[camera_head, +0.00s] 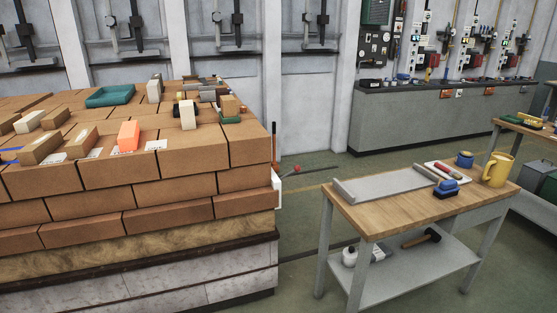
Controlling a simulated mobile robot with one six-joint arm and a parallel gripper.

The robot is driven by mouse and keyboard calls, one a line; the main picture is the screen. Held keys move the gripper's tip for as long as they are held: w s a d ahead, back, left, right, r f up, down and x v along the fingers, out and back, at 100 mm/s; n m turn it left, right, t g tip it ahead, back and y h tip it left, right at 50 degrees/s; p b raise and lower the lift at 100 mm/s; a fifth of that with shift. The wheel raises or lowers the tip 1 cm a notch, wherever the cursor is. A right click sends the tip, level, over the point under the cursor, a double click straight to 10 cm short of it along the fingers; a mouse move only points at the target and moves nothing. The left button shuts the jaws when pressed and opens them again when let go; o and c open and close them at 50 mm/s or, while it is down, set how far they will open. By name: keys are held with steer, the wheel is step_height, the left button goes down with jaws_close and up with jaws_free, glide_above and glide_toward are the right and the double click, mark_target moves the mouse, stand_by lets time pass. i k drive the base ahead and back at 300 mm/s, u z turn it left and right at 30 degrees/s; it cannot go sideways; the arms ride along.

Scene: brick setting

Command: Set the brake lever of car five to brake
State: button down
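A low car (150,290) with pale, panelled sides stands at the left, piled with rows of orange-brown bricks (120,176). No car number can be read. At the car's right end a thin upright dark rod (273,145) shows, with a white upright piece (276,188) below it. I cannot tell whether either is the brake lever or how a lever is set. Much of that end is hidden behind the stack. My gripper is not in view.
A wooden-topped table (385,205) at the right carries a grey angled plate, a blue brush and a yellow mug (498,170). Its lower shelf holds a mallet. Loose bricks and a green tray (110,96) lie on the stack. Green floor shows between car and table.

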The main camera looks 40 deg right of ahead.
mark_target(297, 169)
steer(key=u, duration=0.05)
steer(key=i, duration=1.05)
